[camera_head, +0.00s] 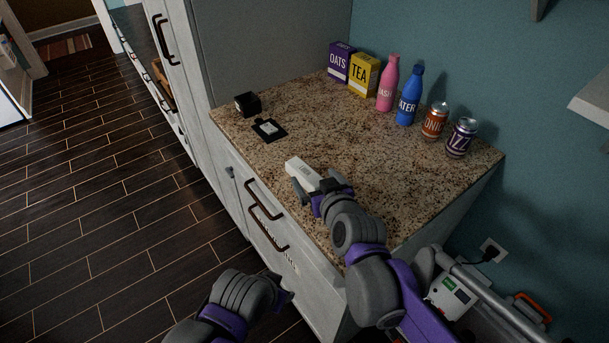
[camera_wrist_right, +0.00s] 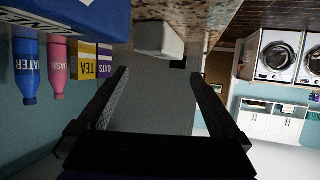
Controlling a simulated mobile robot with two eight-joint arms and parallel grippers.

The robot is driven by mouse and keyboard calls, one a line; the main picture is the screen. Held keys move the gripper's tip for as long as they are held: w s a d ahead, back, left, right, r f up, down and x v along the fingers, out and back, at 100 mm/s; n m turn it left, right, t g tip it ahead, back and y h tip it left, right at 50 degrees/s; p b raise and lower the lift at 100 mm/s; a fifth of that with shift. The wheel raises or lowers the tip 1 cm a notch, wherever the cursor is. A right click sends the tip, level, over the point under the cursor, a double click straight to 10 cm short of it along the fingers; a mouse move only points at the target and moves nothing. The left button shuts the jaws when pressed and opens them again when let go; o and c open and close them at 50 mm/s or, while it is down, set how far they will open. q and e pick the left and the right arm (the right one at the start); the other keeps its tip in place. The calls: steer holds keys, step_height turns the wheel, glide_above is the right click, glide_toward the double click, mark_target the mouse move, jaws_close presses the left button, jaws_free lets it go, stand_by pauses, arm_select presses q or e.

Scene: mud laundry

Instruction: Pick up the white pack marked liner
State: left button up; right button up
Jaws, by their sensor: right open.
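The white pack (camera_head: 301,171) lies on the granite counter near its front edge; its lettering is too small to read. My right gripper (camera_head: 318,184) is open, low over the counter at the near end of the pack. In the right wrist view the white pack (camera_wrist_right: 158,39) shows just beyond the open fingertips (camera_wrist_right: 159,75), roughly centred between them. Nothing is held between these fingers. My left gripper (camera_head: 281,287) is low in front of the drawers, dark and partly hidden; its jaws cannot be made out.
Along the back stand the oats box (camera_head: 341,62), tea box (camera_head: 364,75), pink bottle (camera_head: 387,84), blue bottle (camera_head: 409,97), orange can (camera_head: 434,121) and purple can (camera_head: 461,138). A black box (camera_head: 247,104) and dark tag (camera_head: 269,130) lie left. The counter's middle is clear.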

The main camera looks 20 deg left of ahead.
mark_target(305, 171)
steer(key=shift+s+f+x, duration=0.1)
steer(key=shift+f+x, duration=0.05)
steer(key=shift+x, duration=0.85)
steer(key=shift+s+f+x, duration=0.1)
steer(key=shift+f+x, duration=0.05)
steer(key=shift+x, duration=0.8)
steer(key=shift+s+f+x, duration=0.1)
steer(key=shift+f+x, duration=0.05)
steer(key=shift+x, duration=0.85)
steer(key=shift+c, duration=0.3)
steer(key=c, duration=1.5)
